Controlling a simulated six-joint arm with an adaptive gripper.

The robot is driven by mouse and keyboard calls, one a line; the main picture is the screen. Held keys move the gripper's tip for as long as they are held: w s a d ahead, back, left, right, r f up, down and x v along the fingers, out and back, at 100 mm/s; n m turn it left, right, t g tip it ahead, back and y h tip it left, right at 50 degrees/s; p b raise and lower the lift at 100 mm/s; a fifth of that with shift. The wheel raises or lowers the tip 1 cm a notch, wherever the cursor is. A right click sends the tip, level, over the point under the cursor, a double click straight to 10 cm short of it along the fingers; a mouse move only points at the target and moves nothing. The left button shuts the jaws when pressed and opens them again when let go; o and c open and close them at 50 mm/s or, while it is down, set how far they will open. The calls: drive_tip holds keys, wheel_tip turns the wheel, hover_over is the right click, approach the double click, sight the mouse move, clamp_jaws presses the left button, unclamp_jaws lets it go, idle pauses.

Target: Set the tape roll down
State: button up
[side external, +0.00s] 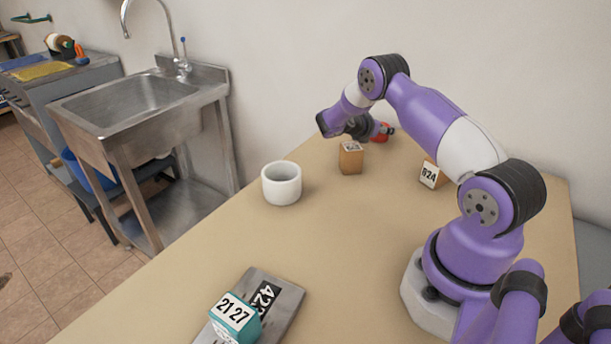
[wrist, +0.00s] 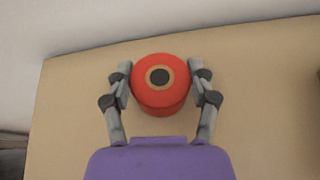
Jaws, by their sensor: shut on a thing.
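The tape roll (wrist: 161,102) is red with a tan ring and a dark centre. In the wrist view it sits between the two fingers of my gripper (wrist: 160,80), which is shut on it. In the side external view only part of the red roll (side external: 381,131) shows, behind the wooden block and beside my gripper (side external: 366,128). The roll is at or just above the tabletop near the back wall. I cannot tell whether its underside touches the table.
A wooden block (side external: 350,158) stands close in front of my gripper. A white cup (side external: 282,184) is to its left, and a block marked 824 (side external: 429,174) to its right. A teal box (side external: 234,319) sits on a grey plate (side external: 284,297) at the front. The middle of the table (side external: 340,240) is clear.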

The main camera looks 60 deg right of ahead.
drive_tip(key=o, duration=1.3)
drive_tip(key=shift+f, duration=0.1)
drive_tip(key=shift+c, duration=0.2)
drive_tip(key=a+r, duration=0.2)
drive_tip(key=a, duration=0.1)
drive_tip(key=shift+w+r, duration=0.15)
drive_tip(key=shift+w, duration=0.15)
wheel_tip(320, 180, up, 6)
drive_tip(key=r, duration=0.1)
drive_tip(key=w+a+r+m+t+y, duration=0.2)
drive_tip(key=a+r+m+t+y, duration=0.15)
drive_tip(key=a, duration=0.35)
drive_tip(key=w+a+r+m+t+y, duration=0.1)
drive_tip(key=a+r+m+t+y, duration=0.1)
drive_tip(key=a+m, duration=0.3)
drive_tip(key=s+a+m+t+y, duration=0.1)
drive_tip(key=s+a+m+y, duration=0.3)
drive_tip(key=a, duration=0.8)
drive_tip(key=s+a+r+m+t+y, duration=0.1)
drive_tip(key=s+a+m+y, duration=0.2)
drive_tip(key=s+a, duration=0.5)
drive_tip(key=a+y, duration=0.1)
drive_tip(key=a, duration=0.3)
drive_tip(key=shift+a+r+m, duration=0.3)
drive_tip(key=shift+a+m, duration=0.05)
